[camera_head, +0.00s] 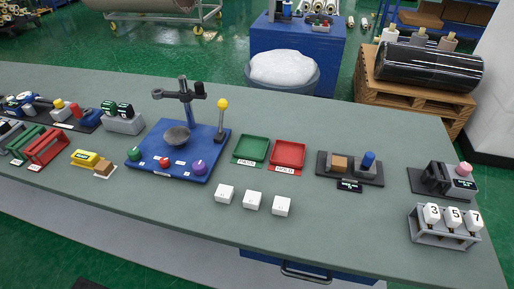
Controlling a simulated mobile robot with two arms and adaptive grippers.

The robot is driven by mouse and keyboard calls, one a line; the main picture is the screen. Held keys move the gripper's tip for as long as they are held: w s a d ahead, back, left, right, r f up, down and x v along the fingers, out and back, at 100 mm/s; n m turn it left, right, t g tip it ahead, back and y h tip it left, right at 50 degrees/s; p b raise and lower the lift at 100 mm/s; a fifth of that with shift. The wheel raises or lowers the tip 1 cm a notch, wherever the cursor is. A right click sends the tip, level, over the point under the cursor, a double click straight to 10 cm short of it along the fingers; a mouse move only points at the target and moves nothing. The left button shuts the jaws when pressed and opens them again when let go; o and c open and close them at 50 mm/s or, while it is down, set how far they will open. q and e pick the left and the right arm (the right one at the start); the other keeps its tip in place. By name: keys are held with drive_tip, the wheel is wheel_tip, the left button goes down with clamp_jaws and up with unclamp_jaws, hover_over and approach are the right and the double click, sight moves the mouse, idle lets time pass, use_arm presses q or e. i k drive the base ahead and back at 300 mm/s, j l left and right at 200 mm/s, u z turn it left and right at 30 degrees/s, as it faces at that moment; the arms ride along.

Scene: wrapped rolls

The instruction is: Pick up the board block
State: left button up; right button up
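No block is clearly marked as the board block, and the labels are too small to read. A brown block (339,163) sits on a black base (327,172) at the right of the bench, beside a blue-knobbed piece (368,160). A smaller tan block (103,169) lies at the left beside a yellow block (85,158). Three white blocks stand in a row at the front: left (224,193), middle (252,200) and right (282,206). Neither of my grippers is in view.
The grey-green bench (340,225) has free room at its front right. A green tray (250,149) and red tray (288,154) lie mid-bench. A blue board (190,185) carries an upright stand and coloured knobs. A rack (442,238) with numbered pieces stands front right.

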sight(338, 164)
drive_tip(key=k+l+u, duration=0.1)
drive_tip(key=l+u, duration=0.15)
drive_tip(key=l, duration=0.15)
drive_tip(key=k+l+u, duration=0.1)
drive_tip(key=l+u, duration=0.15)
drive_tip(key=k+l+u, duration=0.25)
drive_tip(key=l, duration=0.2)
drive_tip(key=i, duration=0.05)
